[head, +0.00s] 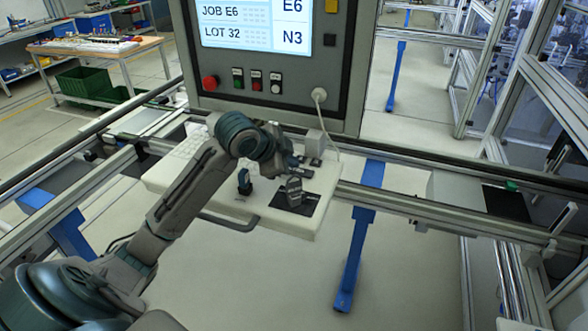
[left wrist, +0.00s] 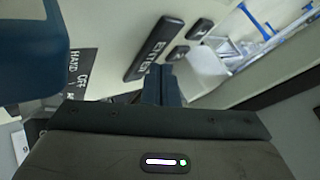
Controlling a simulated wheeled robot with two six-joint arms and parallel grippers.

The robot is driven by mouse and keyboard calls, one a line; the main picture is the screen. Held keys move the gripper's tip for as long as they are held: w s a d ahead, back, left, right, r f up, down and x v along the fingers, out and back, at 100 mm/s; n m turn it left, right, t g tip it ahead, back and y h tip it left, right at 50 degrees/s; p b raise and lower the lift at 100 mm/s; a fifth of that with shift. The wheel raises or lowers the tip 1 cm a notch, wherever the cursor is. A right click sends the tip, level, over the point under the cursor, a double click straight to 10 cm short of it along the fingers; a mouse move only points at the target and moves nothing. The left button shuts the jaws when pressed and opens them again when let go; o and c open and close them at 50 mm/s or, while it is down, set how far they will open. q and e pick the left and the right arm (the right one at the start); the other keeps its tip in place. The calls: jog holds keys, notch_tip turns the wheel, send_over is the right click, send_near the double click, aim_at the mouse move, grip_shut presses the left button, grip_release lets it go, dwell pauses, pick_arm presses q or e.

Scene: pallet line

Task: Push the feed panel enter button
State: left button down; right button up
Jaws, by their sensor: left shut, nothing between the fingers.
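The black enter button (left wrist: 155,48), a long bar lettered ENTER, shows in the left wrist view. In the head view my left wrist largely covers that part of the white feed panel (head: 225,205). My left gripper (left wrist: 160,80) is shut and empty, its dark blue fingertips beside the lower end of the enter button. Whether they touch it I cannot tell. In the head view the gripper (head: 294,164) is over the right part of the panel. My right gripper is not in view.
A black plate (head: 310,206) with a grey switch and a black knob (head: 244,182) stand on the panel. A screen cabinet (head: 270,75) rises behind; rails run alongside.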

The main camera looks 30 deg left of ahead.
pick_arm(q)
jog(key=shift+f, duration=0.2)
dwell(0.5)
jog(key=shift+f, duration=0.3)
dwell(0.5)
jog(key=shift+r+p, duration=0.7)
jog(key=shift+r, duration=0.25)
jog(key=shift+r, duration=2.5)
jog(key=shift+f, duration=0.1)
